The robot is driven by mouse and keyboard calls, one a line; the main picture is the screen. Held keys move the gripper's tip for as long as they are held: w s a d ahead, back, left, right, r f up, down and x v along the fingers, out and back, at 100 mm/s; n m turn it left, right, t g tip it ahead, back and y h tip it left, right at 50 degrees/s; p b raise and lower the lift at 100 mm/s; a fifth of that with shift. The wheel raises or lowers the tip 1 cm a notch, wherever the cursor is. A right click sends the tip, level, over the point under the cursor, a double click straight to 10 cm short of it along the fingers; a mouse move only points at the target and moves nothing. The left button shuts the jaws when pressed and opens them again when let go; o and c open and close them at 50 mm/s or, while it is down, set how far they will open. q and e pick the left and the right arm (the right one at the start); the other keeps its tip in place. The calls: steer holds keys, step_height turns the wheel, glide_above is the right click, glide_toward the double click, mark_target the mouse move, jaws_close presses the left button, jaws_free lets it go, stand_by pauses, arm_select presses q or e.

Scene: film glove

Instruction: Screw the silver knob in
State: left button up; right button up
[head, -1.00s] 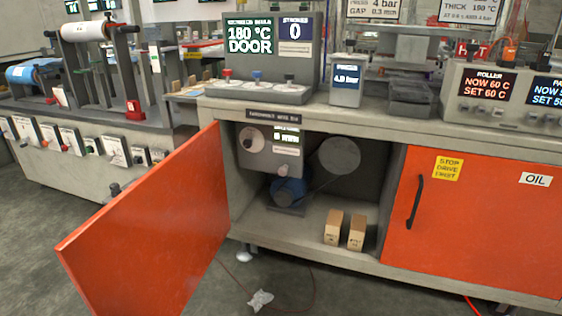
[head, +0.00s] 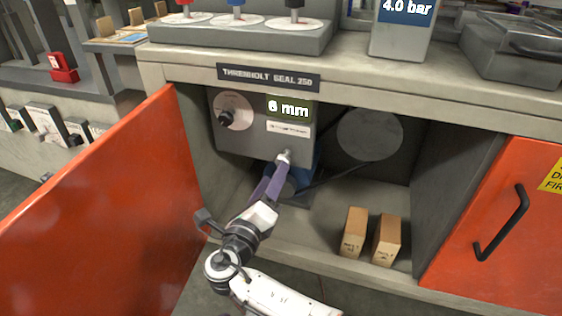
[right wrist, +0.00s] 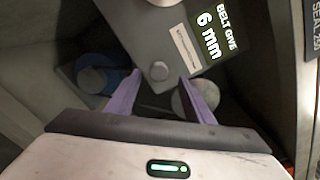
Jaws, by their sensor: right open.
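The silver knob (head: 284,157) sticks out of the lower edge of a grey box (head: 248,140) inside the open cabinet. The box display reads 6 mm. My right gripper (head: 278,166) has purple fingers and reaches into the cabinet up to the knob. In the right wrist view the silver knob (right wrist: 159,71) shows between the two fingertips (right wrist: 161,77), with a gap on each side. The right gripper is open and holds nothing. Whether the fingertips reach past the knob's face, I cannot tell. My left gripper is out of view.
The orange door (head: 110,210) stands open at the left of my right arm. A dial with a black knob (head: 232,113) is on the same box. A blue motor (head: 300,178) and a round pulley (head: 369,134) sit behind. Two small boxes (head: 354,232) stand on the cabinet floor.

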mark_target(281, 157)
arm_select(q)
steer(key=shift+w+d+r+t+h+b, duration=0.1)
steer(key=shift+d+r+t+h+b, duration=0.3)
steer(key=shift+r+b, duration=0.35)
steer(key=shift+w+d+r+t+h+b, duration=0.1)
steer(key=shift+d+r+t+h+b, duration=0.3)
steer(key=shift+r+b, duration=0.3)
arm_select(e)
steer(key=shift+x, duration=3.55)
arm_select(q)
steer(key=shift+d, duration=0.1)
arm_select(e)
steer(key=shift+f, duration=0.1)
steer(key=c, duration=1.1)
steer(key=shift+o, duration=0.2)
